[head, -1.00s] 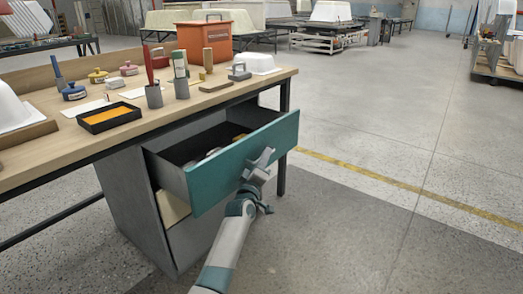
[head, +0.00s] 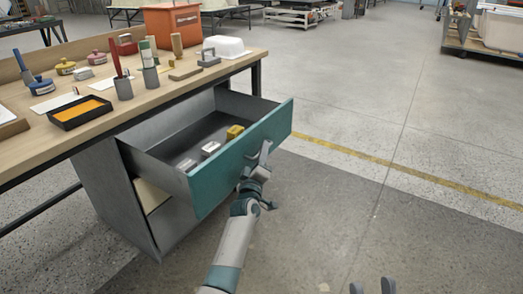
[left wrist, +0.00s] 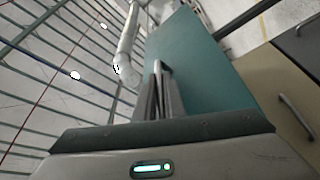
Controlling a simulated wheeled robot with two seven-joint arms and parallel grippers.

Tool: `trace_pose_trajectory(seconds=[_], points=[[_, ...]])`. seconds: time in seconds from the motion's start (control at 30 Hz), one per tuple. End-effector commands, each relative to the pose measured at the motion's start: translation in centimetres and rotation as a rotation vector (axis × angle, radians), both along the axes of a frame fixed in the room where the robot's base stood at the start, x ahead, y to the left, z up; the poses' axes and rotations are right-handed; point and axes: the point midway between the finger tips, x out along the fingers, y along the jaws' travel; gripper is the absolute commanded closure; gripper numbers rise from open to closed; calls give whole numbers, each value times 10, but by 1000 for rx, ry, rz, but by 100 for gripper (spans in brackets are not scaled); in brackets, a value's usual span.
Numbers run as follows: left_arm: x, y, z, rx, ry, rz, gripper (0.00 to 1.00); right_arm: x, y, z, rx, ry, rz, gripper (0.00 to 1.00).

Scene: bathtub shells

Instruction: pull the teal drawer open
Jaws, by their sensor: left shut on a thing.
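The teal drawer (head: 215,178) stands well out from the grey cabinet under the workbench, its inside showing. My left gripper (head: 264,155) is at the middle of the teal front, shut on its handle; the fingers hide the handle. In the left wrist view the closed fingers (left wrist: 160,92) reach to the teal front (left wrist: 195,60). Two white blocks (head: 210,148) and a yellow piece (head: 235,131) lie in the drawer. Only the tips of my right gripper (head: 372,287) show at the bottom edge, apart with nothing between them.
The wooden workbench (head: 180,88) above carries a black tray with an orange pad (head: 80,110), brushes in holders, an orange toolbox (head: 172,20) and a white tub shell (head: 226,46). The floor (head: 350,120) right of the drawer is clear.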

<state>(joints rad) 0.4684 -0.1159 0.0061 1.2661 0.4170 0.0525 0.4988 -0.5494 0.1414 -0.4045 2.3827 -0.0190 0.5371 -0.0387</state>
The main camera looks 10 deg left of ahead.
Motion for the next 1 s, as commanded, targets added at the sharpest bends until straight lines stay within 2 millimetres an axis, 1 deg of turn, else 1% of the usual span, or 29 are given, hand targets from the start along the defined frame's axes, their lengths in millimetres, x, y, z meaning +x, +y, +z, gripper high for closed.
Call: trace_pose_trajectory(seconds=[0.07,0.1,0.47,0.63,0.8,0.87,1.0], points=[[0,1,-2,0,2,1,100,0,0,0,0,-1,0,69],[0,1,-2,0,2,1,83,0,0,0,0,-1,0,69],[-1,1,-1,-1,1,0,83,0,0,1,2,-1,0,69],[-8,1,-2,-1,0,1,83,1,1,1,-3,9,1,69],[-26,1,-5,-1,2,1,83,2,5,-2,-12,45,7,69],[-35,1,-7,-1,2,1,83,2,7,-7,-19,75,10,69],[-59,1,-12,-1,2,1,83,-2,15,-20,-36,148,27,69]])
